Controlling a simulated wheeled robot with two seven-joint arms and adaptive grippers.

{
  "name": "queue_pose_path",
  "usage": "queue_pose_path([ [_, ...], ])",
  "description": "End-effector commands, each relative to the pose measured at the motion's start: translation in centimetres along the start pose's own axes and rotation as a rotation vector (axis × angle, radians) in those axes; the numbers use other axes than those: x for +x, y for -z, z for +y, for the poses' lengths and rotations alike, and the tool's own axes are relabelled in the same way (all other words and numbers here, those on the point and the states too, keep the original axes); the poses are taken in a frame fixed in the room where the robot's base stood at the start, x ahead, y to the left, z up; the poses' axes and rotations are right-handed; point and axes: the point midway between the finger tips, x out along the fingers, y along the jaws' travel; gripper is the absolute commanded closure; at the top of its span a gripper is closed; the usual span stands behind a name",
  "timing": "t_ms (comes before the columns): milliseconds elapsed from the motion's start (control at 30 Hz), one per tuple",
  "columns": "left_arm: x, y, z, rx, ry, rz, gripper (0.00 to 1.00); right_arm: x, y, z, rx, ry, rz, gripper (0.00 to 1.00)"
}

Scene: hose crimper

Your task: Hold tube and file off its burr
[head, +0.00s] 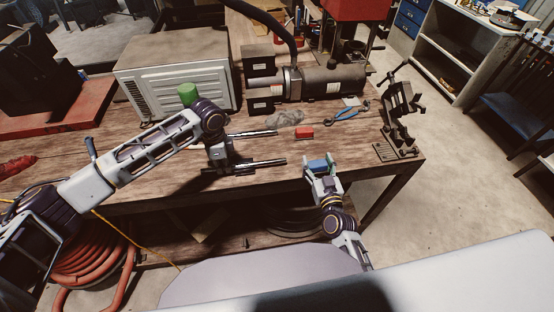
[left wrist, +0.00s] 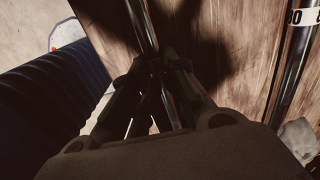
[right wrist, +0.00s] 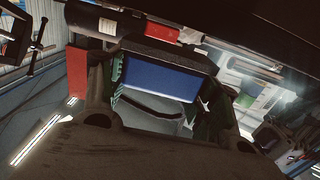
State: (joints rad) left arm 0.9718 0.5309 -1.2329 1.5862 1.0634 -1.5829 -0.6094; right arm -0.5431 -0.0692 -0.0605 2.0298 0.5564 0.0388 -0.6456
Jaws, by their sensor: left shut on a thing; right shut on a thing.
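My left gripper (head: 226,167) is shut on a dark metal tube (head: 265,162) above the table's front part. The tube points right, with its right end free. In the left wrist view the tube (left wrist: 143,28) runs up from between the dark fingers. My right gripper (head: 320,172) is shut on a blue block-like thing (head: 318,166), just past the table's front edge and right of the tube's free end, apart from it. The blue thing (right wrist: 160,78) also shows between the green-edged fingers in the right wrist view.
A second tube (head: 255,133) lies behind the held one. A red block (head: 304,133), grey cloth (head: 286,118) and blue-handled pliers (head: 346,113) lie on the wooden table (head: 350,146). The crimper (head: 325,82) and a white box (head: 165,72) stand behind; a black stand (head: 400,105) stands right.

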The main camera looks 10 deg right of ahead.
Motion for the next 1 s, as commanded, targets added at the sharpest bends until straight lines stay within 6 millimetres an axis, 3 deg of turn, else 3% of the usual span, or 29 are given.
queue_pose_path([
  [367, -0.1, 0.0, 0.0, 0.000, 0.001, 0.001, 1.00, 0.5, 0.5, -1.6, -0.002, 0.037, 0.002, 0.67],
  [1000, -0.1, 0.0, 0.0, 0.000, 0.001, 0.001, 1.00, 2.5, 2.2, -9.3, -0.011, 0.187, 0.003, 0.67],
])
